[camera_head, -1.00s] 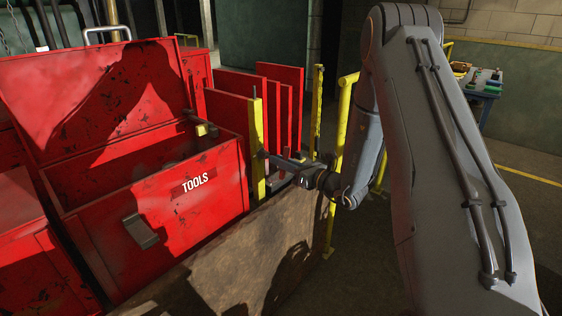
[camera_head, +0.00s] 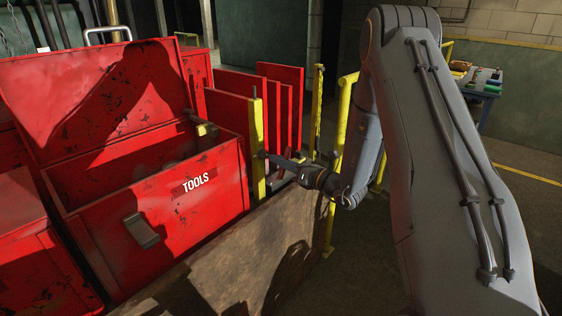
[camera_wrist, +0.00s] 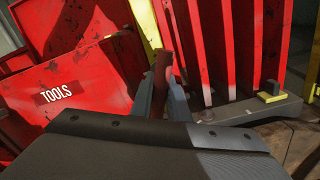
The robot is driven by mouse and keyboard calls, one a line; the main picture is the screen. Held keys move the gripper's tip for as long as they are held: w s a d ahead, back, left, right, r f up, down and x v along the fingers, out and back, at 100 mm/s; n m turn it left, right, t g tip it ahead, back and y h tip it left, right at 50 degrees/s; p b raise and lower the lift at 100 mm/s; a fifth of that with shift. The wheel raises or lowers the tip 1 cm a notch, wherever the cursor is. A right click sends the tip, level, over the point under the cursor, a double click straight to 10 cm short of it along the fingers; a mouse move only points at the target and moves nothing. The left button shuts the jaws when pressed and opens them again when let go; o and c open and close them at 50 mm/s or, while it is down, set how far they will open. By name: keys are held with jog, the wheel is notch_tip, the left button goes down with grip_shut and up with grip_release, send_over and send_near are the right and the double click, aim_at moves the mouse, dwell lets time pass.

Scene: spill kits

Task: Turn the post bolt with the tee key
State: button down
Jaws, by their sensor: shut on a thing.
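The yellow post (camera_head: 257,150) stands upright just right of the red TOOLS box. It also shows in the wrist view (camera_wrist: 145,24), near the top. My gripper (camera_head: 282,160) reaches left toward the post with its fingers close to it. The bolt is hidden by the key and fingers, so I cannot tell how the two are seated.
The open red TOOLS box (camera_head: 198,216) stands left. Upright red panels (camera_head: 285,95) stand behind the post. A second yellow post (camera_head: 317,105) and a yellow rail (camera_head: 343,120) stand to the right. A brown board (camera_head: 245,250) lies below my gripper. A blue table (camera_head: 486,90) is far right.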

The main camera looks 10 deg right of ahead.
jog(key=shift+m, duration=0.3)
jog(key=shift+m, duration=0.8)
jog(key=shift+m+p, duration=0.3)
jog(key=shift+p, duration=0.05)
jog(key=shift+m, duration=0.6)
jog(key=shift+m+p, duration=0.3)
jog(key=shift+m, duration=0.3)
